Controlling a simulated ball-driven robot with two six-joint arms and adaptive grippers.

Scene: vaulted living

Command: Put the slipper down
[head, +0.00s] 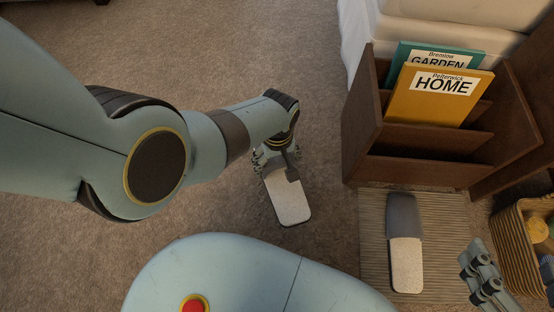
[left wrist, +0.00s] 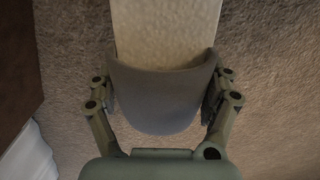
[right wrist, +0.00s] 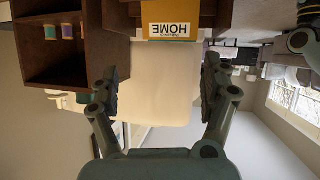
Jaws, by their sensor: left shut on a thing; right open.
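A slipper (head: 288,199) with a pale speckled sole and grey toe is in my left gripper (head: 275,153), left of the striped mat (head: 374,262) in the head view. The left wrist view shows the fingers shut on both sides of its grey toe part (left wrist: 162,98). I cannot tell whether its sole touches the carpet. A matching slipper (head: 406,262) lies on the mat, grey toe toward the rack. My right gripper (head: 482,276) is open and empty, to the right of the mat.
A dark wooden rack (head: 425,171) with the magazines GARDEN (head: 402,56) and HOME (head: 440,95) stands behind the mat. A woven basket (head: 512,252) with rolled items is at the right. My base is in front; the carpet (head: 240,50) behind my left arm is clear.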

